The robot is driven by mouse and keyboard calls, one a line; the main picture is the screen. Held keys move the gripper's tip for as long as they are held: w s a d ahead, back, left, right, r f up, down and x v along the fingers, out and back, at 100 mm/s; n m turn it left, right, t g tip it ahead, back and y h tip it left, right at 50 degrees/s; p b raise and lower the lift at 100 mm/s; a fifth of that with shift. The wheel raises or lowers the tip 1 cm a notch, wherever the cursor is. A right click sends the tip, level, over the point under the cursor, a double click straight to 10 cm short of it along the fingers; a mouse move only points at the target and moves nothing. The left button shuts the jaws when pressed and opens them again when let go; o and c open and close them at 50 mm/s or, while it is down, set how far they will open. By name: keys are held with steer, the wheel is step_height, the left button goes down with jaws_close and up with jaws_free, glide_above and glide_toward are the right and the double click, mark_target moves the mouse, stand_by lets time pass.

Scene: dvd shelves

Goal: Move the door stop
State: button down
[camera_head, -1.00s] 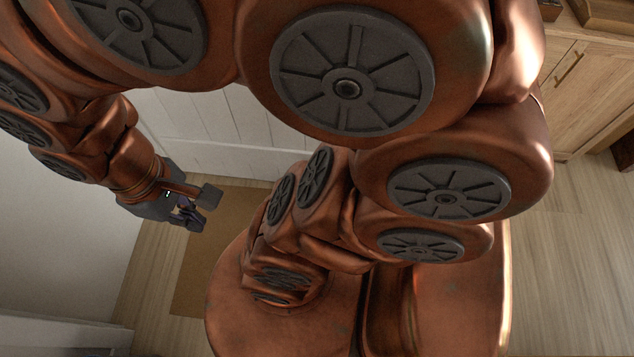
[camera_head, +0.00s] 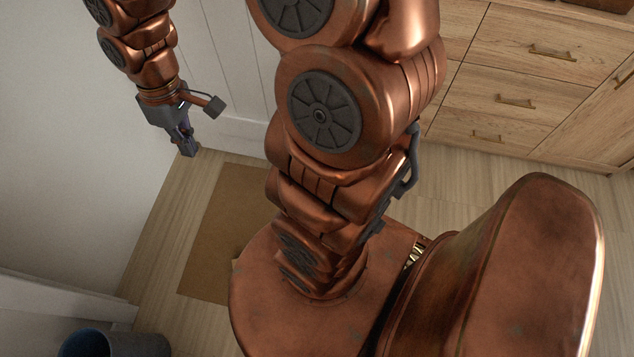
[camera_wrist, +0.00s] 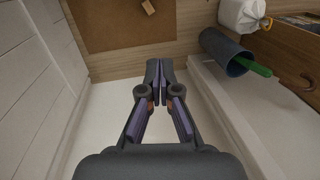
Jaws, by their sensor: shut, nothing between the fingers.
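A small light-wood piece (camera_wrist: 148,6), which looks like the door stop, lies on the brown mat (camera_wrist: 105,25) at the top edge of the wrist view. In the head view, a small pale bit at the mat's edge beside my base may be the same piece, mostly hidden. My gripper (camera_wrist: 160,72) is shut and empty, its fingertips together. In the wrist view the fingertips appear below the mat's edge, apart from the wood piece. In the head view my gripper (camera_head: 188,148) hangs at upper left, near the white wall and panelled door.
The mat (camera_head: 212,235) lies on the plank floor left of my base. A dark blue bin (camera_wrist: 224,52) with a green item stands near a white bag-like object (camera_wrist: 241,14). Wooden drawers (camera_head: 515,85) stand at the back right. White panelling borders the left.

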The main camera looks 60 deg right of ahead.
steer(key=w+d+f+t+y+b, duration=0.1)
steer(key=w+d+f+b, duration=0.4)
steer(key=f, duration=0.4)
steer(key=w+d+f+b, duration=0.3)
steer(key=w+f, duration=0.4)
steer(key=f, duration=0.3)
steer(key=w+d+f+t+b, duration=0.1)
steer(key=w+d+f+b, duration=0.15)
steer(key=d+f, duration=0.5)
steer(key=w+d+f+b, duration=0.1)
steer(key=d+f+b, duration=0.3)
steer(key=f, duration=0.6)
steer(key=s+d+f+h+b, duration=0.1)
steer(key=s+d+f+b, duration=0.4)
steer(key=f, duration=0.8)
steer(key=s+d+f+b, duration=0.6)
steer(key=d+f, duration=0.3)
steer(key=f, duration=0.5)
steer(key=s+d+f+g+h+b, duration=0.1)
steer(key=s+d+f+b, duration=0.4)
steer(key=f, duration=0.8)
steer(key=shift+s+d+f+h+b, duration=0.35)
steer(key=shift+s+d, duration=0.8)
steer(key=shift+d, duration=0.35)
